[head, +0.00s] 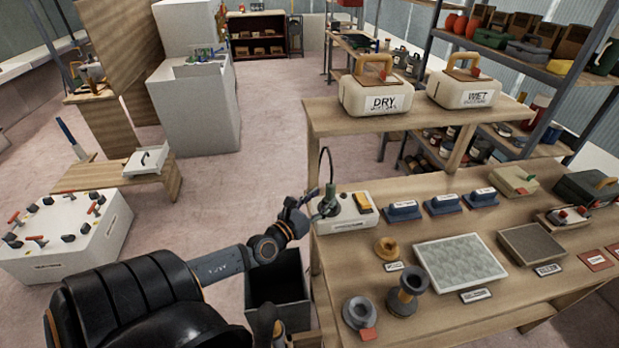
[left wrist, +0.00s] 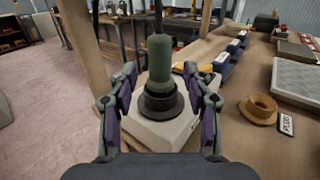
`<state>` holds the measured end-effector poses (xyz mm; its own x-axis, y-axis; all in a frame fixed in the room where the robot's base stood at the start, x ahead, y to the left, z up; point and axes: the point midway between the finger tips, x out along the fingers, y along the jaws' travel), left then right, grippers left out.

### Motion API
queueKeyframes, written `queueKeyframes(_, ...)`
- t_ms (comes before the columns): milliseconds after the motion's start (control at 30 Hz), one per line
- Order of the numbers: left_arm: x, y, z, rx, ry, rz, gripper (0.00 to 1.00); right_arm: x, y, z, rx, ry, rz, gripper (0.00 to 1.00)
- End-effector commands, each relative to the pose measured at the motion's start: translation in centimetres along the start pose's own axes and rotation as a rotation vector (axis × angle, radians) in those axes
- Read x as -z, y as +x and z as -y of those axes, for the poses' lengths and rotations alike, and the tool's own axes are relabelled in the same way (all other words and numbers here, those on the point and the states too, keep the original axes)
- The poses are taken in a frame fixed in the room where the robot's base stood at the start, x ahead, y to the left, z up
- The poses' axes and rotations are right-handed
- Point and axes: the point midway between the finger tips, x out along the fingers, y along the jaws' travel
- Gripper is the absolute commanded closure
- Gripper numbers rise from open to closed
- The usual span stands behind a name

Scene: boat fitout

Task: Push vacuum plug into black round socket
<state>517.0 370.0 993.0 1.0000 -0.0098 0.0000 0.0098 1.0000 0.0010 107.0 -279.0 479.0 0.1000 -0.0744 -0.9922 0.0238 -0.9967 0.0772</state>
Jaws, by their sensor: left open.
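The vacuum plug (left wrist: 160,62) is a green cylinder standing upright in the black round socket (left wrist: 160,102) on a white box, in the left wrist view. In the head view the green plug (head: 328,200) shows small, with a dark cord rising from it, at the left end of the white box (head: 350,215). My left gripper (left wrist: 160,85) is open, with its fingers on either side of the plug and socket. Gaps show between fingers and plug. How deep the plug sits in the socket cannot be told.
A yellow switch (head: 363,202) is on the white box. Blue sanding blocks (head: 403,211), a brass-coloured ring (head: 387,249), a spool (head: 405,292) and a pale sheet (head: 460,260) lie on the workbench (head: 345,258). A dark bin (head: 278,290) stands beside the bench. Two tanks (head: 374,95) stand on the upper shelf.

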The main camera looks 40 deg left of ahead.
Motion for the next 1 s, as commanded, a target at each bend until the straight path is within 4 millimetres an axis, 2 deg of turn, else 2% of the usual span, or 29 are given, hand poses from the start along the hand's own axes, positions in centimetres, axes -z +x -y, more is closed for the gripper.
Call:
queueKeyframes(33,0.2,-1.3,0.1,0.005,0.006,-0.007,0.5,0.0,0.0,0.0,0.0,0.0,0.0,0.6)
queueKeyframes(200,0.2,-4.8,0.1,0.006,0.004,-0.007,0.5,0.0,0.0,0.1,0.001,0.0,0.0,0.6)
queueKeyframes(400,0.1,-6.9,0.1,0.002,0.003,-0.004,0.5,0.0,0.0,0.1,0.001,0.0,0.0,0.6)
queueKeyframes(867,0.1,-7.2,-0.1,-0.003,-0.002,-0.002,0.5,0.0,0.0,0.1,0.001,0.0,0.0,0.6)
queueKeyframes(967,1.4,-7.3,-1.8,-0.053,-0.041,-0.027,0.5,0.0,0.0,0.1,0.001,0.0,0.001,0.6)
queueKeyframes(1000,2.7,-7.5,-3.3,-0.098,-0.079,-0.051,0.5,0.0,0.0,0.1,0.001,0.0,0.001,0.6)
